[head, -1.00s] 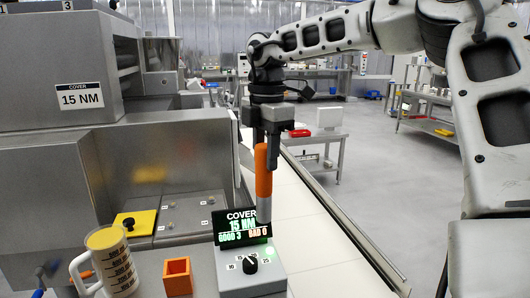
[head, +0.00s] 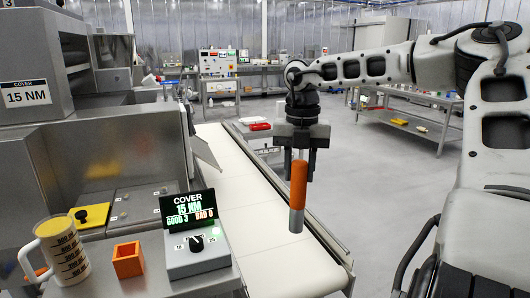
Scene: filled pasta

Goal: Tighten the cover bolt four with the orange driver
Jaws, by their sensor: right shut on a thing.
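My right gripper (head: 301,142) points down, shut on the orange driver (head: 298,185). The driver hangs nearly upright with its grey end (head: 296,220) down, in front of the white conveyor belt as I see it. The steel cover plate (head: 140,205) with small bolts lies at the left, well apart from the driver. Which bolt is number four is too small to read. The control box (head: 198,262) shows "COVER 15 NM" and "GOOD 3" on its display (head: 188,208). My left gripper is not in view.
An empty orange square holder (head: 128,260) stands beside the control box. A measuring jug (head: 62,250) and a yellow block with a black knob (head: 90,215) are at the left. The conveyor belt (head: 250,205) looks clear. A steel machine (head: 90,150) rises behind the cover plate.

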